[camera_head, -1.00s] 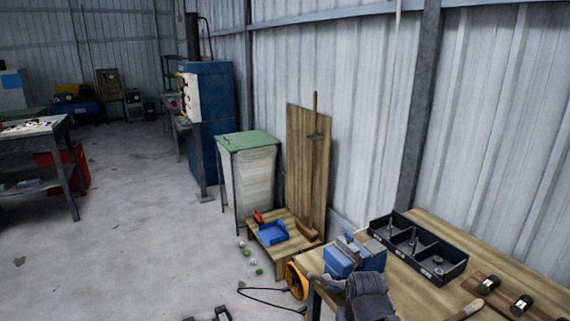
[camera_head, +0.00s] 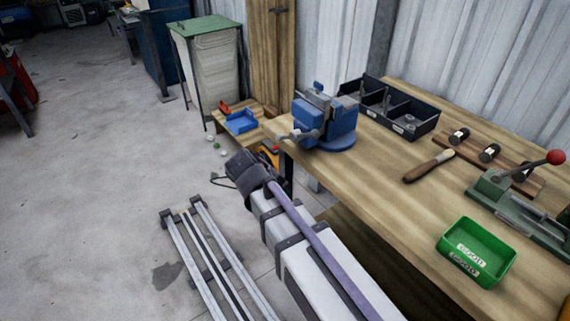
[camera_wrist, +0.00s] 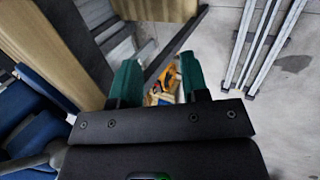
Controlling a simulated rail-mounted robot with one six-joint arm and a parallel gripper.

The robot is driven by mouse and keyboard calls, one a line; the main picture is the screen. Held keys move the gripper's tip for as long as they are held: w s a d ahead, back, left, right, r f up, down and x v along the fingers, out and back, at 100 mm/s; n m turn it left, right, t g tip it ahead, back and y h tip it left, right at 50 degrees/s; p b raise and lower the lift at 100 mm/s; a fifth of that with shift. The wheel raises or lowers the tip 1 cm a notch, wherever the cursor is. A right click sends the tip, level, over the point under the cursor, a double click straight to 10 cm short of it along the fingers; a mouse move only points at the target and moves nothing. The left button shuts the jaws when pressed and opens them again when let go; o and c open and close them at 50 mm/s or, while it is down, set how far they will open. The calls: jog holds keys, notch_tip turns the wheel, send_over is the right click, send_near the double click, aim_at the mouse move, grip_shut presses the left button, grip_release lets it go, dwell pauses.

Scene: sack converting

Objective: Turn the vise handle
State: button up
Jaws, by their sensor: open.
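The blue vise (camera_head: 326,122) stands on the near left corner of the wooden bench, with grey jaws on top. Its grey handle (camera_head: 298,136) sticks out at the front, over the bench edge. In the wrist view, part of the blue vise (camera_wrist: 35,125) is at the left, with a grey bar, likely the handle (camera_wrist: 32,163), at the lower left. My gripper (camera_wrist: 160,72) has two green fingers spread apart with nothing held between them. In the head view my dark wrist is left of and below the vise, apart from the handle; the fingertips are hidden there.
A low wooden stand (camera_head: 245,135) with a blue tray is beyond the vise. Rails (camera_head: 205,255) run along the floor.

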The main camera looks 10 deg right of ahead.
jog(key=w+a+f+n+t+h+b, duration=0.2)
jog(key=w+a+h+b, duration=0.1)
jog(key=w+a, duration=0.15)
jog(key=n+t+h, duration=0.4)
jog(key=n+h, duration=0.1)
jog(key=h, duration=0.2)
send_near(285, 138)
jog(key=x, duration=0.9)
jog(key=shift+d, duration=0.25)
grip_shut()
